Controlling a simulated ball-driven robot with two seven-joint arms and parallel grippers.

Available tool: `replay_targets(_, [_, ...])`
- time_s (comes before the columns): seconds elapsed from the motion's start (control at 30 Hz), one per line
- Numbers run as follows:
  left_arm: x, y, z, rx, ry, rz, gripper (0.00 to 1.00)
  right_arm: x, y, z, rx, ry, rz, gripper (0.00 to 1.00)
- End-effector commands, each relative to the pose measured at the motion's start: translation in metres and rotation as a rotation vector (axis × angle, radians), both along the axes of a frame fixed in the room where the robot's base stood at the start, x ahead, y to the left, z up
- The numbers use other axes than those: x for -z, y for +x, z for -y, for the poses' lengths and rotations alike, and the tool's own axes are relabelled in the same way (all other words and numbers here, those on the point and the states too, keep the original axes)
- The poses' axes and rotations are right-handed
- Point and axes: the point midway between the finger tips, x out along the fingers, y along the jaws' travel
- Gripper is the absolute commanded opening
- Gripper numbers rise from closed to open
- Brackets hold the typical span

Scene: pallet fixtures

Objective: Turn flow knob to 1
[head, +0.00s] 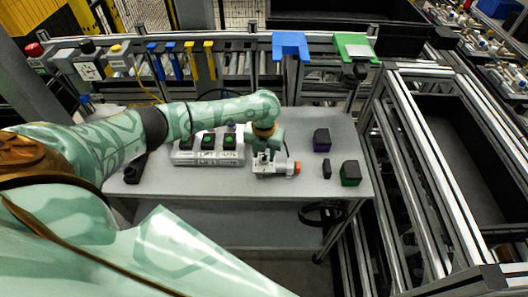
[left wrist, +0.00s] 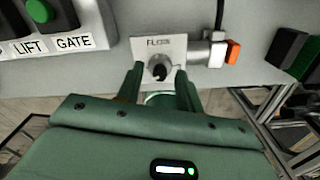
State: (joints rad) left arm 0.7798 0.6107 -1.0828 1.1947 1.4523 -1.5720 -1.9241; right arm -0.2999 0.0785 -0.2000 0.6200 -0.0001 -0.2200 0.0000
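The flow knob (left wrist: 159,71) is a dark, round knob on a pale plate (left wrist: 145,46) marked with partly legible letters starting "FL". My left gripper (left wrist: 159,76) has its two green fingers apart, one on each side of the knob. A gap seems to show between each finger and the knob; contact cannot be told. In the head view my left gripper (head: 264,151) is over the grey fixture (head: 270,168) on the table, largely hiding the knob. The scale and the knob's setting cannot be read. My right gripper is not in view.
An orange-ended fitting (head: 294,167) sticks out right of the plate. A box with dark and green buttons, labelled LIFT and GATE (left wrist: 59,42), stands to the left. Dark blocks with purple (head: 322,140) and green (head: 350,173) stand to the right on the grey table (head: 240,192).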

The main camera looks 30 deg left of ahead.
Motion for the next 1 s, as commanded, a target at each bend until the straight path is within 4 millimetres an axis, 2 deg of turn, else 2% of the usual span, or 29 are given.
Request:
replay_targets(0.2, [-0.002, 0.000, 0.000, -0.001, 0.000, 0.001, 0.37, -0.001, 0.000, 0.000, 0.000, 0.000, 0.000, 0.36])
replay_targets(0.33, [-0.015, 0.001, 0.000, -0.002, -0.001, 0.003, 0.37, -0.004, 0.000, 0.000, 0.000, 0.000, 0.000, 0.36])
replay_targets(0.47, [-0.045, 0.002, 0.000, 0.000, -0.002, 0.006, 0.37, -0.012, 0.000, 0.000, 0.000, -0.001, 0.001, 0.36])
replay_targets(0.6, [-0.085, 0.001, -0.001, 0.000, 0.001, 0.006, 0.37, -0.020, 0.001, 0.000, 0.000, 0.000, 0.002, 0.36])
replay_targets(0.8, [-0.133, 0.001, 0.000, 0.000, 0.001, 0.004, 0.37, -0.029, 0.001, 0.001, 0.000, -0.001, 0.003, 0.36])
replay_targets(1.0, [-0.159, 0.001, 0.000, 0.000, 0.000, 0.001, 0.37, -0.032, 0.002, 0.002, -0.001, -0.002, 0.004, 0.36])
